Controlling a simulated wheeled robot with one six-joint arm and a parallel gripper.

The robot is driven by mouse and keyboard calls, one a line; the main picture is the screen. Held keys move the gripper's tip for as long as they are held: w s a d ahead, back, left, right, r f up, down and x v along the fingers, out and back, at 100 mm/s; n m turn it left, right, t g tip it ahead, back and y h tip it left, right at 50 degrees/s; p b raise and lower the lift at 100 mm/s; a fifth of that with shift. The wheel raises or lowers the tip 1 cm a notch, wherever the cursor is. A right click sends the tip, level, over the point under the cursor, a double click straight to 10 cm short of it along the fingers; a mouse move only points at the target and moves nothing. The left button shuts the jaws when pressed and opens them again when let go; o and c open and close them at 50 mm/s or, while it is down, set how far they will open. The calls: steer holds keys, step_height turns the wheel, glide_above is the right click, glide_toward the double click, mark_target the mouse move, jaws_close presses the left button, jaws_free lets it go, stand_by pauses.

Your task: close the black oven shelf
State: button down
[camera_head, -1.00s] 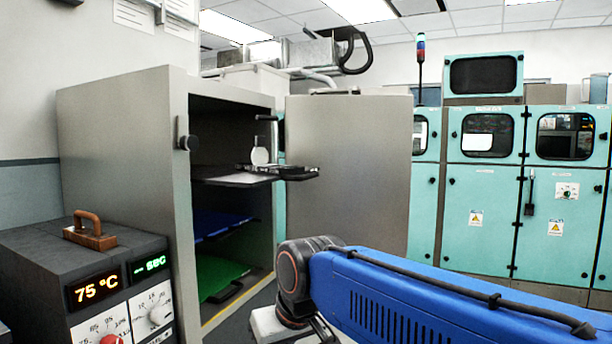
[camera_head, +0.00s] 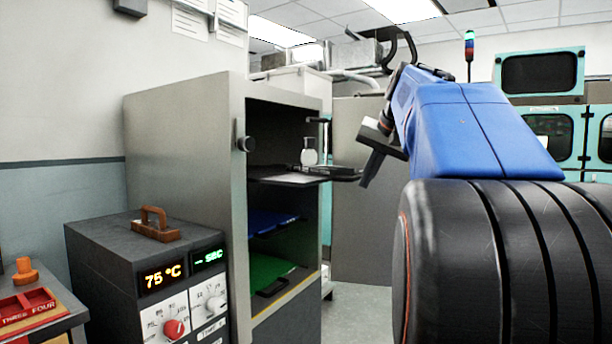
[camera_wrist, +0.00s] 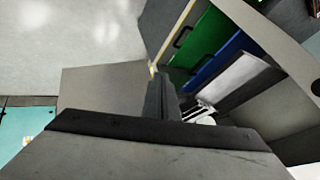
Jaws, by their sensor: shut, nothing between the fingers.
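The black oven shelf (camera_head: 318,177) sticks out of the grey oven cabinet (camera_head: 187,160) through its open front, at the upper level. A white bottle (camera_head: 309,152) and a pale sheet stand on it. In the wrist view the shelf's pale sheet (camera_wrist: 232,82) shows at the right of my fingers. My gripper (camera_head: 368,180) is just to the right of the shelf's front end in the head view, fingers pointing down, shut and empty. It also shows in the wrist view (camera_wrist: 162,90). I cannot tell whether it touches the shelf.
Below are a blue shelf (camera_head: 268,222) and a green shelf (camera_head: 270,275), both inside the cabinet. The open oven door (camera_head: 358,235) stands behind my gripper. A controller box (camera_head: 140,270) reading 75 °C stands at the left front. Teal machines (camera_head: 548,85) stand at the back right.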

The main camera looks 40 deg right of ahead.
steer(key=s+d+r+m, duration=0.1)
steer(key=s+d+r, duration=0.1)
steer(key=d+r, duration=0.45)
steer(key=w+d+f, duration=0.1)
steer(key=w+f, duration=0.6)
steer(key=w, duration=0.3)
steer(key=shift+w+h, duration=0.15)
steer(key=shift+h, duration=0.15)
